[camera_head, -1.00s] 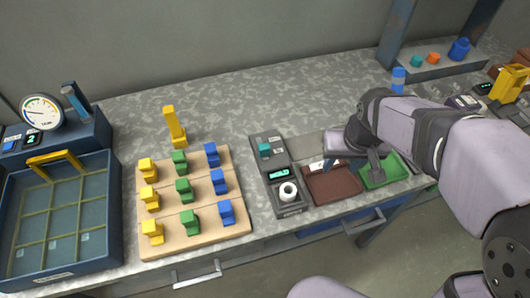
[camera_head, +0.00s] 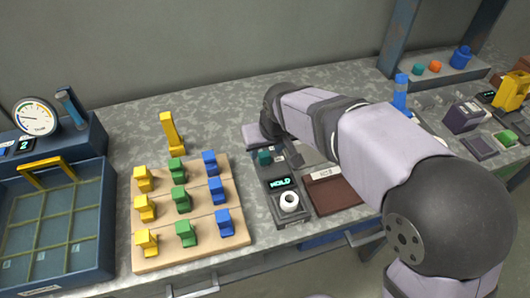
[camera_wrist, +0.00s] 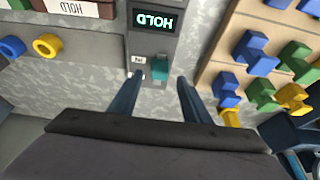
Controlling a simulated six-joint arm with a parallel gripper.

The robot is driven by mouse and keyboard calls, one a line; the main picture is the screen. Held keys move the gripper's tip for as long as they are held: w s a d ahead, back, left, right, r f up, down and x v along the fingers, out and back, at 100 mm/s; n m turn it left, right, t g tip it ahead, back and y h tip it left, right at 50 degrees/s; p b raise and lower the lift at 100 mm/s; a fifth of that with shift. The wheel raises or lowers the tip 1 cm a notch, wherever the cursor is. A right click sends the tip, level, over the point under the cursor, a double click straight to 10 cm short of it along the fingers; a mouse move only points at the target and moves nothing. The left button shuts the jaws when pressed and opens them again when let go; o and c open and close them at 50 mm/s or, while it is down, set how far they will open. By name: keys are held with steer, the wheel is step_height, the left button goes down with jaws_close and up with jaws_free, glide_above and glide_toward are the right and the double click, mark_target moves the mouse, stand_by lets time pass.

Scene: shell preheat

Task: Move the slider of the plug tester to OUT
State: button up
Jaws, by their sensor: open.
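The plug tester (camera_head: 283,212) is a narrow dark grey box on the bench, with a lit display (camera_head: 281,183) reading HOLD and a white ring near its front end. Its teal slider (camera_head: 264,157) is a small block behind the display. In the wrist view the slider (camera_wrist: 160,68) stands beside a small white label (camera_wrist: 138,60) whose text is too small to read. My gripper (camera_wrist: 160,84) is open and empty, with one finger on either side of the slider's line. I cannot tell whether the fingertips reach down to the slider.
A wooden board (camera_head: 150,262) with yellow, green and blue blocks stands left of the tester. A brown tray (camera_head: 333,196) lies close on its right. A yellow upright piece (camera_head: 171,134) stands behind the board. The bench behind the board is mostly clear.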

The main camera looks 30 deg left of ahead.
mark_target(265, 155)
steer(key=shift+x, duration=1.95)
